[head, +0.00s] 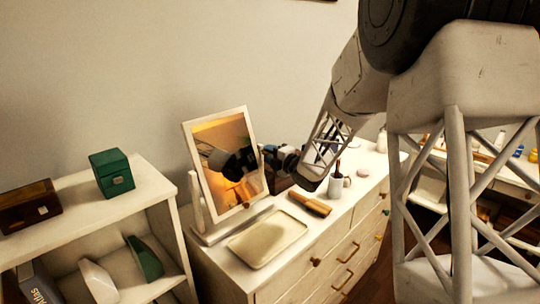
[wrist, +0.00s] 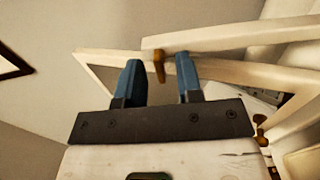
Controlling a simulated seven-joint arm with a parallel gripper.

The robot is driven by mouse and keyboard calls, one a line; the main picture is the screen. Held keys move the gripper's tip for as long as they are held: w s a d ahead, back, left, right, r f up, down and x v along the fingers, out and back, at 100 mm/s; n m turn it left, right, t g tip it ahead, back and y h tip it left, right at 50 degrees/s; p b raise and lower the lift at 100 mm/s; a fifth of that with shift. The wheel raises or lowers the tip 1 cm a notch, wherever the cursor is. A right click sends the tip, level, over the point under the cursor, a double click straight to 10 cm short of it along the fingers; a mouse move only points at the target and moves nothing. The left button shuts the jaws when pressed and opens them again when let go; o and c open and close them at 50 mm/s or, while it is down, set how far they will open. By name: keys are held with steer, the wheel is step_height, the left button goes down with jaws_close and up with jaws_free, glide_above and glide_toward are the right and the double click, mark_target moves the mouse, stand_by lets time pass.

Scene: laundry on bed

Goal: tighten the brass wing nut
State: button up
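The brass wing nut (wrist: 159,66) shows in the wrist view at the pale frame of the tilting mirror, with its lever pointing down in the picture. My gripper (wrist: 158,60) has its two blue fingers apart, one on each side of the nut. The nut is closer to the right finger, and a gap shows to the left finger. I cannot tell if the right finger touches it. In the head view the mirror (head: 225,165) stands on the white dresser, and my gripper (head: 270,158) is at its right edge; the nut is hidden there.
A shelf unit (head: 160,190) at left carries a green box (head: 111,172) and a brown box (head: 30,208).

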jaws_close()
